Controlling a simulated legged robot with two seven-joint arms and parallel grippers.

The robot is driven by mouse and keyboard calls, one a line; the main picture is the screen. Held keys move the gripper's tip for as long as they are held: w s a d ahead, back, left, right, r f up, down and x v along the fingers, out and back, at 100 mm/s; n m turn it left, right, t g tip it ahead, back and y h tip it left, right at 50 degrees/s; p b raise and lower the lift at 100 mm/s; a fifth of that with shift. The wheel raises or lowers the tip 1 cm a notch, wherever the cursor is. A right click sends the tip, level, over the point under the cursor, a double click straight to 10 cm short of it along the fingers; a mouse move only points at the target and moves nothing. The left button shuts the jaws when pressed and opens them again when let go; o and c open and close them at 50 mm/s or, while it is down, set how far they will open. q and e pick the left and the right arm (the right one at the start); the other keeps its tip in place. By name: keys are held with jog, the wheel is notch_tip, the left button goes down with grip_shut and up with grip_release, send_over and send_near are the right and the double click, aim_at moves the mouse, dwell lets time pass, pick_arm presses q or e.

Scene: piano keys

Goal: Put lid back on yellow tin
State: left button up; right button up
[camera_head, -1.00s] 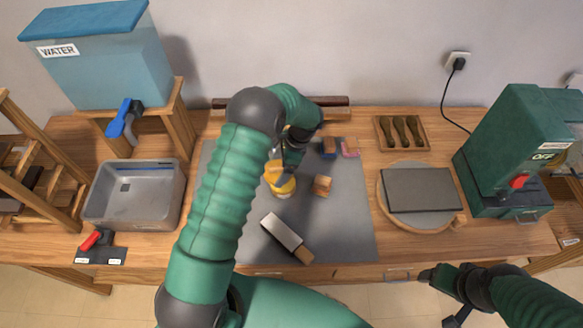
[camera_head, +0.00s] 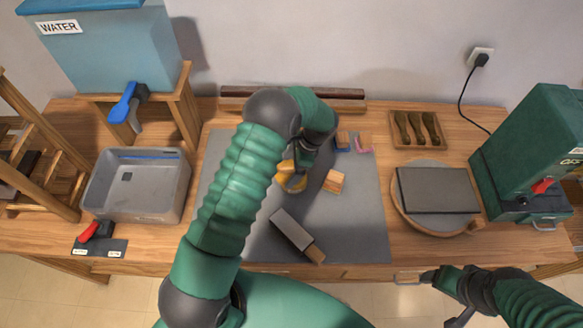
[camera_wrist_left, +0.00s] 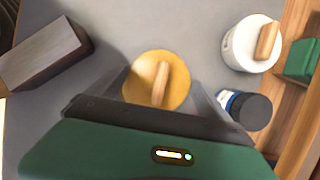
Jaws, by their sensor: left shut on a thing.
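The yellow tin (camera_head: 288,184) stands on the grey mat, partly covered by my left gripper (camera_head: 296,170) and arm. In the left wrist view, the round yellow lid (camera_wrist_left: 142,92) shows from above with a wooden grip bar (camera_wrist_left: 161,80). My left gripper is shut on the lid, with its fingers either side of the bar. In the head view the lid is at the tin's top; whether it is fully seated is hidden. My right gripper (camera_head: 446,297) is empty, with its fingers apart, past the table's front edge.
A white tin (camera_wrist_left: 240,50) with a wooden grip and a dark jar (camera_wrist_left: 247,111) stand close to the lid. A wood-handled block (camera_head: 292,229) and a small wooden piece (camera_head: 334,181) lie on the mat (camera_head: 360,230). A grey basin (camera_head: 139,208) is left.

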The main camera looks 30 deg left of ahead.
pick_arm(q)
jog(key=shift+s+d, duration=0.1)
jog(key=shift+d, duration=0.25)
jog(key=d, duration=0.2)
jog(key=d+r, duration=0.1)
jog(key=shift+d, duration=0.4)
jog(key=shift+a+f+p, duration=0.15)
jog(key=shift+a+p, duration=0.2)
jog(key=shift+a, duration=0.6)
jog(key=shift+d, duration=0.3)
jog(key=shift+d+r, duration=0.3)
jog(key=shift+d, duration=0.65)
jog(key=shift+a+f, duration=0.25)
jog(key=shift+a, duration=0.75)
jog(key=shift+d, duration=0.2)
jog(key=shift+a, duration=0.1)
jog(key=shift+a+f, duration=0.2)
jog(key=shift+a, duration=0.75)
jog(key=shift+d, duration=0.1)
pick_arm(e)
jog(key=shift+d, duration=1.2)
pick_arm(q)
jog(key=shift+d, duration=0.15)
pick_arm(e)
jog(key=shift+d, duration=0.2)
